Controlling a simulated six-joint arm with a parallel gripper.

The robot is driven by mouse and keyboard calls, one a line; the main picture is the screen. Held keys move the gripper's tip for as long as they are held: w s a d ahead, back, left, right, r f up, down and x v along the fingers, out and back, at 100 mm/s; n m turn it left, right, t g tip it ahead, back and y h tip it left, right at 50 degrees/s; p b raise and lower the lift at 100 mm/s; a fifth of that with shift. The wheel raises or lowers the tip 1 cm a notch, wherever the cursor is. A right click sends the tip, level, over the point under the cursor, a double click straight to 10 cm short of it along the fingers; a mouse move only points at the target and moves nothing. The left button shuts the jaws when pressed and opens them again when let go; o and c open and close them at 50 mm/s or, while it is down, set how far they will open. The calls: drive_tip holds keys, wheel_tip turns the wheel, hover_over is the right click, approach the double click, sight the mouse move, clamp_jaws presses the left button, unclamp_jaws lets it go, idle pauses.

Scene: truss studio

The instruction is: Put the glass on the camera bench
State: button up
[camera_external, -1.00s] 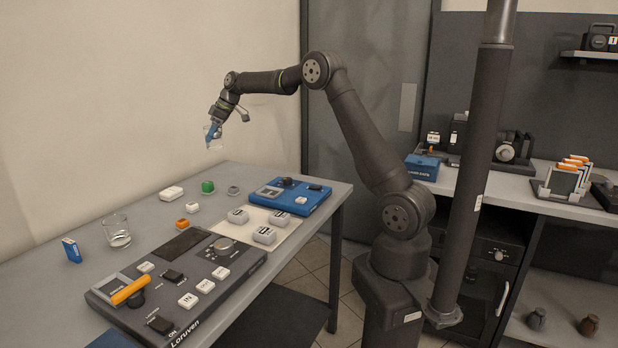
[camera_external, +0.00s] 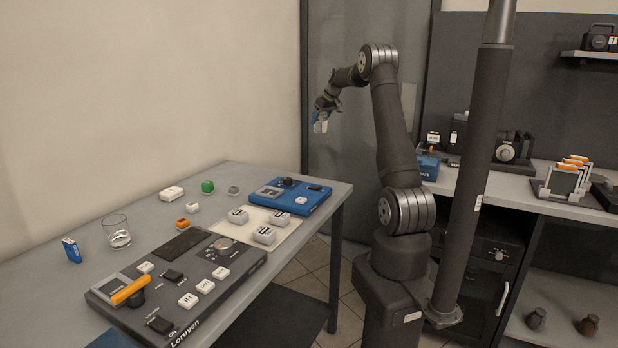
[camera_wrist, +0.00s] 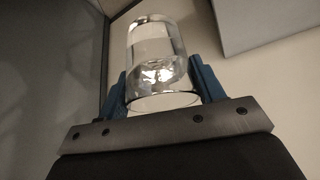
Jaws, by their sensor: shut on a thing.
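My gripper (camera_external: 320,122) is raised in the air, beyond the far end of the grey table and in front of the grey door panel. It is shut on a clear glass (camera_wrist: 155,55), which stands between the blue fingers in the wrist view. In the external view the held glass is small and hard to make out. A second clear glass (camera_external: 117,232) stands on the table at the left. Which surface is the camera bench is not labelled; a grey bench (camera_external: 545,191) with camera-like devices (camera_external: 514,148) stands at the right.
The table (camera_external: 60,290) bears a dark control panel (camera_external: 215,285), a blue panel (camera_external: 290,194) and small blocks. The right bench also holds a blue box (camera_external: 422,166) and a rack of cards (camera_external: 568,180). A dark vertical post (camera_external: 478,170) stands between my arm and that bench.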

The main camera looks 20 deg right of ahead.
drive_tip(key=s+d+m+h, duration=0.1)
drive_tip(key=s+d+m, duration=0.35)
drive_tip(key=d, duration=0.85)
drive_tip(key=s+d+m+h, duration=0.1)
drive_tip(key=s+d+h, duration=0.1)
drive_tip(key=s+d, duration=0.8)
drive_tip(key=s+d+m+h, duration=0.1)
drive_tip(key=s+d+m, duration=0.15)
drive_tip(key=d, duration=1.45)
drive_tip(key=s+d+m+g+h, duration=0.1)
drive_tip(key=s+d+m, duration=0.2)
drive_tip(key=s+d, duration=0.55)
drive_tip(key=s+d+m+h, duration=0.15)
drive_tip(key=s+d, duration=0.35)
drive_tip(key=s, duration=0.7)
drive_tip(key=s+d+m+g+h, duration=0.1)
drive_tip(key=s+d+m, duration=0.3)
drive_tip(key=s+d, duration=0.45)
drive_tip(key=shift+n, duration=0.25)
drive_tip(key=shift+w+a+f, duration=0.3)
drive_tip(key=shift+w+f, duration=1.45)
drive_tip(key=shift+f, duration=0.9)
drive_tip(key=shift+w+a+f, duration=0.35)
drive_tip(key=shift+w+f, duration=1.4)
drive_tip(key=shift+f, duration=0.95)
drive_tip(key=shift+w+a+f, duration=0.3)
drive_tip(key=shift+w+f, duration=1.45)
drive_tip(key=shift+f, duration=0.9)
drive_tip(key=shift+f, duration=0.1)
